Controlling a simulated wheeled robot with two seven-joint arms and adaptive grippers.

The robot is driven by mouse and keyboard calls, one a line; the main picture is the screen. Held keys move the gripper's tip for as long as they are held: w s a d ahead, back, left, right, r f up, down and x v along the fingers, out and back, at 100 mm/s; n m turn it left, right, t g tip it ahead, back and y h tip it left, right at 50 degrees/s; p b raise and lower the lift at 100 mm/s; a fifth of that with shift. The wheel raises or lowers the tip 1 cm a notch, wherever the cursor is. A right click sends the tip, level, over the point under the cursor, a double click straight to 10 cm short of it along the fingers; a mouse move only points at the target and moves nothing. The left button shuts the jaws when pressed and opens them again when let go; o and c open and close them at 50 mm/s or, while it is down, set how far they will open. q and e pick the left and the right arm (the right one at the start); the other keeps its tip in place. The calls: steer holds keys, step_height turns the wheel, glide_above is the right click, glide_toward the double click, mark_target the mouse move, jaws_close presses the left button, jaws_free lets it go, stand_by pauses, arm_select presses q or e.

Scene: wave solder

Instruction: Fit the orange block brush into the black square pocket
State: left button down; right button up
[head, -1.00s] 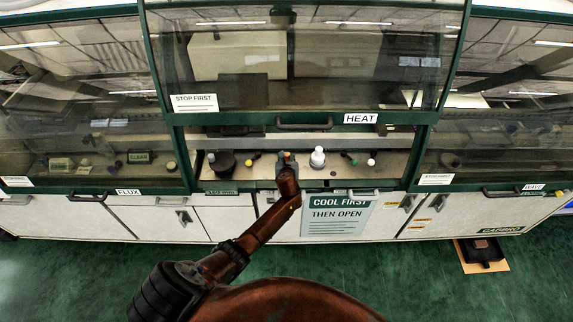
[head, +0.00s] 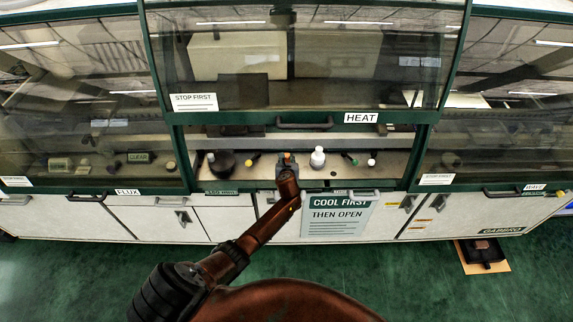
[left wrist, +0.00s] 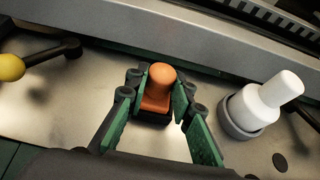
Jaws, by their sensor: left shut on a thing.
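The orange block brush (left wrist: 160,88) has a round knob on a square block and stands upright in the left wrist view. My left gripper (left wrist: 158,92) is shut on it, with a green finger on each side. A black square part (left wrist: 152,118) shows just below the orange block. I cannot tell whether it is the pocket or the brush's own underside, nor how deep the block sits. In the head view, my left gripper (head: 287,164) is over the metal shelf, with the brush's orange top (head: 287,155) just beyond it. My right gripper is not in view.
A white bottle (head: 318,157) stands in a grey ring right of the gripper; it also shows in the left wrist view (left wrist: 275,92). A yellow-knobbed lever (left wrist: 12,67) lies left. A metal rail (left wrist: 150,35) runs behind. A black round part (head: 221,162) is farther left.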

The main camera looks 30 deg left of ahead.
arm_select(q)
steer(key=shift+f, duration=0.1)
steer(key=c, duration=1.6)
jaws_free()
steer(key=v, duration=1.2)
